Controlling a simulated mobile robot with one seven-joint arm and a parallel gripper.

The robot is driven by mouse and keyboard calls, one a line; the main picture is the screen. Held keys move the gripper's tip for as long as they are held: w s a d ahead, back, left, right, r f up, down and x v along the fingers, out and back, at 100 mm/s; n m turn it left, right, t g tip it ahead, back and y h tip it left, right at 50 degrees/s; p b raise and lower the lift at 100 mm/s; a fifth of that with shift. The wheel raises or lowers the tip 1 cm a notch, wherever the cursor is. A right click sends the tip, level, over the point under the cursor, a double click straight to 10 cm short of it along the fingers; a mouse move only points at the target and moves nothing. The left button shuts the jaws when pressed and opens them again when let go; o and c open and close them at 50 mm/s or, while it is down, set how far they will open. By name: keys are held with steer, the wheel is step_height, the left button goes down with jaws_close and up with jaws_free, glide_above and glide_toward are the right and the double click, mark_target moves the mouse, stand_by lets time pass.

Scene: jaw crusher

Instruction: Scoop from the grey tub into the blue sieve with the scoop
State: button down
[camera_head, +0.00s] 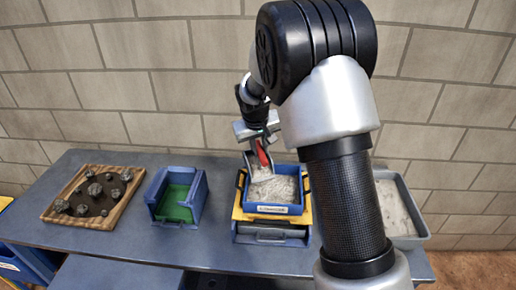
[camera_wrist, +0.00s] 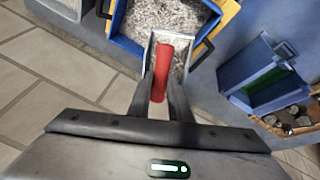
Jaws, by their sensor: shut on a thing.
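My gripper (camera_wrist: 160,90) is shut on the red handle of the scoop (camera_wrist: 162,70). In the head view the scoop (camera_head: 256,167) hangs tilted, its pan over the back left part of the blue sieve (camera_head: 277,209). The sieve holds grey grainy material and sits on a yellow frame; it also shows in the wrist view (camera_wrist: 128,42). The grey tub (camera_head: 418,239) stands at the right end of the bench, partly hidden behind my arm, with pale grey material inside.
A blue box with a green inside (camera_head: 178,196) stands left of the sieve. A wooden tray (camera_head: 66,222) of dark stones lies at the far left. A block wall (camera_head: 180,90) rises behind the bench. Bare bench (camera_head: 200,247) shows in front.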

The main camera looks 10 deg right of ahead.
mark_target(267, 164)
steer(key=shift+s+d+f+t+b, duration=0.1)
steer(key=shift+s+t+b, duration=0.35)
steer(key=shift+b, duration=0.8)
steer(key=shift+s+b, duration=0.1)
steer(key=shift+b, duration=0.2)
steer(key=shift+s+d+t+b, duration=0.1)
steer(key=shift+s+t+b, duration=0.3)
steer(key=shift+b, duration=0.55)
steer(key=s+t+b, duration=0.1)
steer(key=b, duration=0.3)
steer(key=shift+d+f+y, duration=0.1)
steer(key=shift+d+y, duration=0.05)
steer(key=shift+y, duration=0.15)
steer(key=s+t+b, duration=0.1)
steer(key=b, duration=0.5)
steer(key=s+f+t+b, duration=0.1)
steer(key=b, duration=0.4)
steer(key=s+t+b, duration=0.1)
steer(key=b, duration=0.5)
steer(key=shift+s+d+f+m+t+y+b, duration=0.2)
steer(key=shift+s+d+m+t+y+b, duration=0.1)
steer(key=shift+d+m+b, duration=0.1)
steer(key=shift+s+d+t+b, duration=0.1)
steer(key=shift+s+t+b, duration=0.15)
steer(key=shift+b, duration=1)
steer(key=r+p, duration=0.1)
steer(key=p, duration=0.2)
steer(key=shift+r+g+p, duration=0.15)
steer(key=shift+g+p, duration=0.35)
steer(key=shift+p, duration=0.45)
